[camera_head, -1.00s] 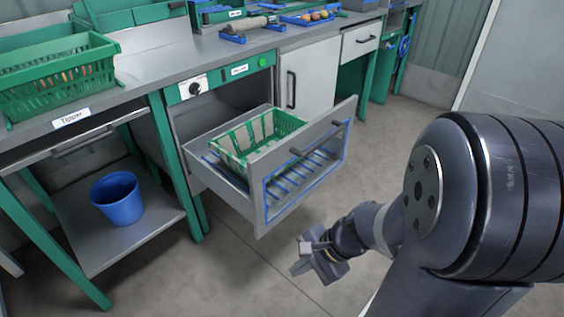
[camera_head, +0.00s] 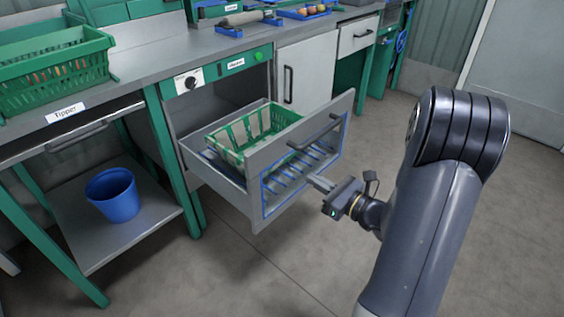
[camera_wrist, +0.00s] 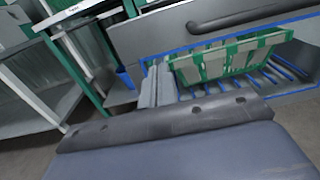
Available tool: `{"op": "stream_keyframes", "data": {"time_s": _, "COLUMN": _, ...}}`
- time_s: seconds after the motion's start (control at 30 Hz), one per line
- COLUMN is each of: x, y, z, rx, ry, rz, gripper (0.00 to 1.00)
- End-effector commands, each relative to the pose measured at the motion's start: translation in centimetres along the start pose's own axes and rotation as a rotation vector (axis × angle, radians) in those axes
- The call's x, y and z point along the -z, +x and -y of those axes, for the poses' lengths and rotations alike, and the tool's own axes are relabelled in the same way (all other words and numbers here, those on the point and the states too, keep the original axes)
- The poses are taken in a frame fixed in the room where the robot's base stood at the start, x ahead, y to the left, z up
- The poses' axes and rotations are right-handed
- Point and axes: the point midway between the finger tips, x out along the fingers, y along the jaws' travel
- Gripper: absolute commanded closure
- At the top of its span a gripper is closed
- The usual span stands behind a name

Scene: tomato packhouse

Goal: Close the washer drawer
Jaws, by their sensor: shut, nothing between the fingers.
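The washer drawer (camera_head: 256,213) is pulled out from under the bench and holds a green slatted basket (camera_head: 226,138). Its grey front has a dark bar handle (camera_head: 316,133) and a blue-edged window with blue rods behind it. My gripper (camera_head: 314,181) is shut and empty, at the outer face of the drawer front, below the handle. I cannot tell whether it touches. In the wrist view the drawer front (camera_wrist: 150,35) fills the top, with the handle (camera_wrist: 238,19) above the fingers (camera_wrist: 158,85) and the basket (camera_wrist: 225,62) showing through the window.
The washer label and a black knob (camera_head: 190,82) are above the drawer opening. A blue bucket (camera_head: 113,195) stands on the low shelf at left, under a bench with a green crate (camera_head: 60,70). A closed cabinet door (camera_head: 305,75) is on the right. The floor in front is clear.

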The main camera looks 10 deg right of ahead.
Motion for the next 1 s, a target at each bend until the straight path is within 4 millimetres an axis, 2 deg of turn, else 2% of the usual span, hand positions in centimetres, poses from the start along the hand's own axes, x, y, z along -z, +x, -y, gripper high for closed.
{"op": "stream_keyframes", "data": {"time_s": 0.4, "x": 0.2, "y": 8.0, "z": -0.2, "rx": -0.008, "ry": -0.003, "rz": -0.001, "gripper": 1.00}}
{"op": "stream_keyframes", "data": {"time_s": 0.53, "x": 0.2, "y": 10.0, "z": -0.2, "rx": -0.006, "ry": -0.003, "rz": -0.002, "gripper": 1.00}}
{"op": "stream_keyframes", "data": {"time_s": 0.7, "x": 0.1, "y": 11.5, "z": -0.2, "rx": -0.004, "ry": -0.002, "rz": -0.002, "gripper": 1.00}}
{"op": "stream_keyframes", "data": {"time_s": 1.0, "x": 0.0, "y": 11.8, "z": -0.1, "rx": -0.002, "ry": -0.002, "rz": -0.002, "gripper": 1.00}}
